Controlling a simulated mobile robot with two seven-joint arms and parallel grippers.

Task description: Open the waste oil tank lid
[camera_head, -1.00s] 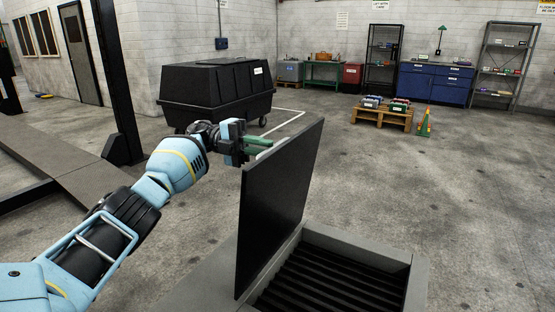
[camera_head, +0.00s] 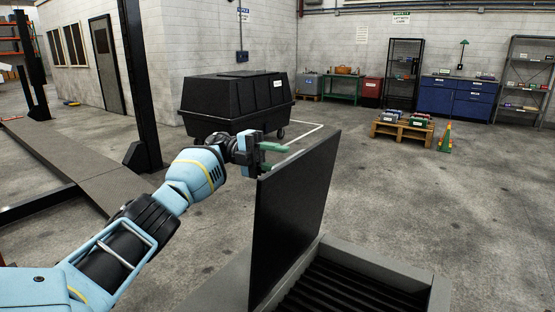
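The waste oil tank (camera_head: 395,272) stands at the bottom right, with a grey rim and dark slats inside its opening. Its black lid (camera_head: 293,218) stands about upright along the left side of the opening. My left gripper (camera_head: 280,158) is at the lid's upper left corner, on the far side from the opening. Its two green fingers are apart with a gap between them, and nothing shows between them. I cannot tell whether a fingertip touches the lid. My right gripper is out of view.
A black wheeled bin (camera_head: 235,100) stands behind my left gripper. A wooden pallet (camera_head: 403,132) with boxes and a yellow-green cone (camera_head: 445,138) are farther back. A dark post (camera_head: 140,85) and grey ramp (camera_head: 75,165) are at left. Floor at right is clear.

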